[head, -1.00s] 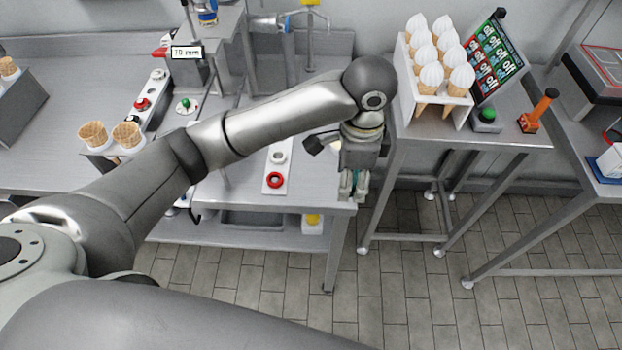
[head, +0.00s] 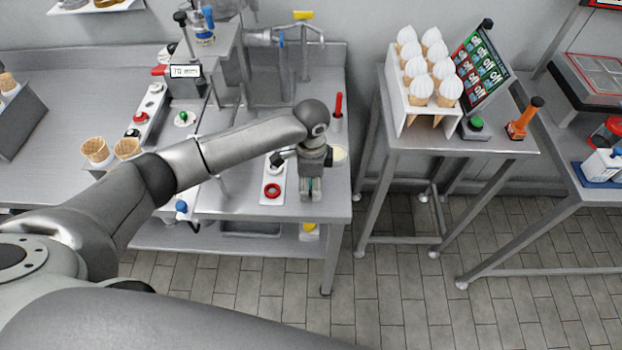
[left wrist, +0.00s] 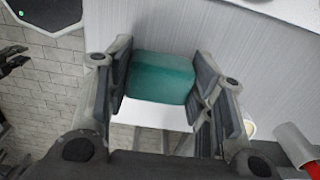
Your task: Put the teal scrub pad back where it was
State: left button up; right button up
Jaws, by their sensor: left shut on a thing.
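The teal scrub pad (left wrist: 160,78) is a block held between the two fingers of my left gripper (left wrist: 165,90) in the left wrist view. In the head view my left gripper (head: 311,192) points down over the front right part of the steel worktable (head: 235,205). The pad is barely visible there between the fingers. I cannot tell whether the pad touches the tabletop. My right gripper is not in view.
The cone stand (head: 396,95) is on a separate table to the right, across a gap.

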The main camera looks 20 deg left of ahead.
pick_arm(q)
jog(key=shift+f, duration=0.2)
jog(key=o, duration=0.9)
jog(key=shift+o, duration=0.5)
notch_tip(320, 180, up, 12)
jog(key=b, duration=0.2)
jog(key=shift+r, duration=0.15)
jog(key=shift+d, duration=0.1)
